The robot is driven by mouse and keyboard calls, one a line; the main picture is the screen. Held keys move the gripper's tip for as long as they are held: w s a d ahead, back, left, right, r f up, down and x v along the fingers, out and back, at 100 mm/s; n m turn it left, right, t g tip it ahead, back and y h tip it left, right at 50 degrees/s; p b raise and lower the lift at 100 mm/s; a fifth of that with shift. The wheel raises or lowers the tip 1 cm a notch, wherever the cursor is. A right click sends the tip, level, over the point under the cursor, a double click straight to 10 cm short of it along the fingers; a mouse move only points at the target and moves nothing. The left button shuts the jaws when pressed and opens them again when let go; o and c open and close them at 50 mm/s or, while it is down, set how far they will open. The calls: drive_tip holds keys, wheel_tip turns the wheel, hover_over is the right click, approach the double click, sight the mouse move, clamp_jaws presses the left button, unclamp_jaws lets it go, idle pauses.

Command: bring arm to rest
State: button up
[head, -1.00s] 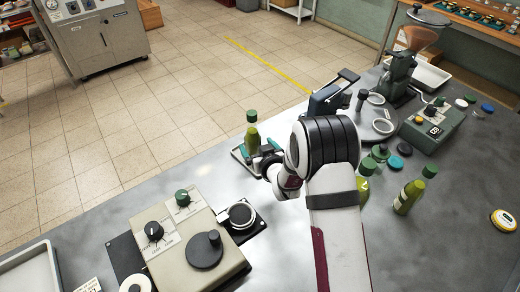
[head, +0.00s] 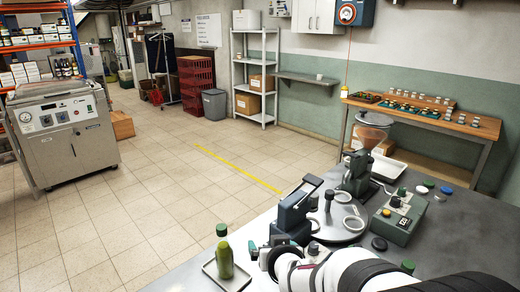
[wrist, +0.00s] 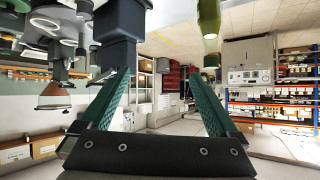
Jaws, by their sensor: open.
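My gripper (wrist: 153,74) is open and empty, its two green fingers spread apart in the wrist view. In the head view my gripper (head: 258,252) is low, just right of a green bottle. The bottle (head: 225,262) has a dark green cap and stands upright on a small metal tray (head: 236,284), apart from the fingers. The wrist view is upside down, and a green bottle (wrist: 209,18) shows there at the top, beyond the right finger. My white arm covers much of the bench at the lower right.
A dark blue device (head: 293,214) stands close behind my gripper, beside a round turntable (head: 340,232). A hopper machine (head: 360,172) and a green-grey control box (head: 398,220) are further right. Loose caps lie on the bench.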

drive_tip(key=s+d+r+m+g, duration=0.2)
drive_tip(key=s+r+m, duration=0.15)
drive_tip(key=s, duration=0.85)
drive_tip(key=s+d+r+m+g, duration=0.25)
drive_tip(key=s+r, duration=0.25)
drive_tip(key=s, duration=0.8)
drive_tip(key=s+f+g, duration=0.6)
drive_tip(key=s+f, duration=0.2)
drive_tip(key=shift+s+d+m, duration=0.15)
drive_tip(key=shift+s+m, duration=0.15)
